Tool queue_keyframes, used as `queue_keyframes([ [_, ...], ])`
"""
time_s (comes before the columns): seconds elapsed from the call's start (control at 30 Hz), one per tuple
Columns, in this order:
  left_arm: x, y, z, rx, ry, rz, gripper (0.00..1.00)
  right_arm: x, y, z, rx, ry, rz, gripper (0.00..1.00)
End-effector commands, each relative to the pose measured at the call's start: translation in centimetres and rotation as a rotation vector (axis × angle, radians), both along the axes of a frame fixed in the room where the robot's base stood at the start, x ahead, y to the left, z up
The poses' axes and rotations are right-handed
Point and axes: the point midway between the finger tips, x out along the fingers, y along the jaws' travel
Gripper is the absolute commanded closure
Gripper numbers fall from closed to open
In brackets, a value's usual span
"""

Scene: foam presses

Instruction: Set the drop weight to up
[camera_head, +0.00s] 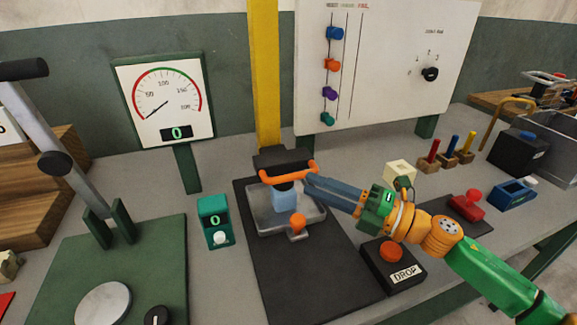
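The drop weight is a dark block (280,156) with an orange handle (266,178), low on the yellow column (265,75). Under it a light blue foam block (285,196) stands in a clear tray (262,219). My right gripper (309,183) reaches in from the right, with its fingertips at the right end of the orange handle. I cannot tell whether the fingers are closed on it. A black box marked DROP with an orange button (391,252) stands below my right arm. My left gripper is out of view.
A gauge (163,100) and a small green counter reading 0 (215,221) stand left of the column. A press with a long lever (40,125) is at the far left. A white board with colored sliders (383,60) stands behind. Coloured pegs (451,150) and a red button (470,205) are at right.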

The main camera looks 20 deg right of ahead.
Motion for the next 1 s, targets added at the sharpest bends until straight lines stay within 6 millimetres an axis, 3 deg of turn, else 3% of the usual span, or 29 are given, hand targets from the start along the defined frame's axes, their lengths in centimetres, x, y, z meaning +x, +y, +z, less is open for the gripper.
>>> queue_keyframes([
  [0.1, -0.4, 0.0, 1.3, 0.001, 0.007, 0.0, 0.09, 1.1, 1.2, 0.9, 0.004, -0.005, 0.001, 0.7],
  [0.4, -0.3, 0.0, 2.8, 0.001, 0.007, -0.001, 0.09, 3.5, 3.8, 1.0, 0.001, -0.001, 0.001, 0.7],
  [0.73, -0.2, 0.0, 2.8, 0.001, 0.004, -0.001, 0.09, 3.7, 4.1, 0.8, -0.001, -0.001, 0.001, 0.7],
  [0.83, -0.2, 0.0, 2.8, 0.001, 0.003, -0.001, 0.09, 3.7, 4.1, 0.8, -0.001, -0.001, 0.001, 0.97],
  [1.0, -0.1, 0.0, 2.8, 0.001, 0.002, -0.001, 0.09, 3.7, 4.1, 0.8, -0.001, -0.001, 0.001, 1.0],
])
